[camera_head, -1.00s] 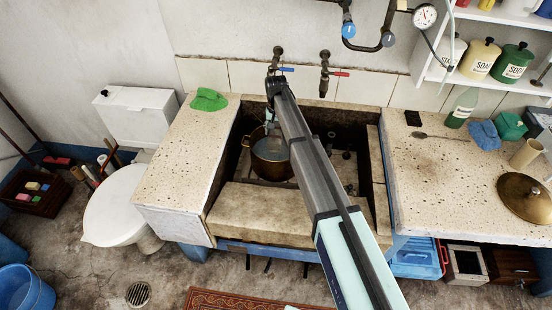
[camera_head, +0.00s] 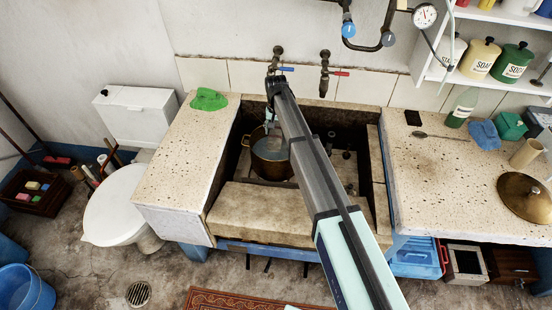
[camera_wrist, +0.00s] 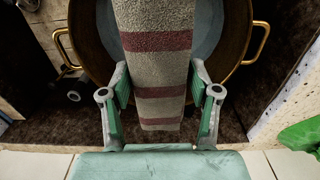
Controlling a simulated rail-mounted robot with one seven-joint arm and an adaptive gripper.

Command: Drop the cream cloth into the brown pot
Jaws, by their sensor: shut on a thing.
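The cream cloth (camera_wrist: 155,55), with dark red stripes, hangs between the fingers of my gripper (camera_wrist: 160,88) in the wrist view. My gripper is shut on it. The brown pot (camera_head: 270,171) stands in the stone trough in the head view, with bluish contents inside. In the wrist view the pot (camera_wrist: 88,55) shows behind the cloth, with a brass handle on each side. The gripper and cloth are over the pot, and the cloth hides the middle of its opening. In the head view my arm covers part of the pot, and the cloth is hard to make out.
The trough's front ledge (camera_head: 260,208) and dark walls surround the pot. Two taps (camera_head: 324,70) stick out above its back edge. A green cloth (camera_head: 208,99) lies on the left counter (camera_head: 180,160). The right counter holds a bottle, a spoon and a brass lid (camera_head: 524,198).

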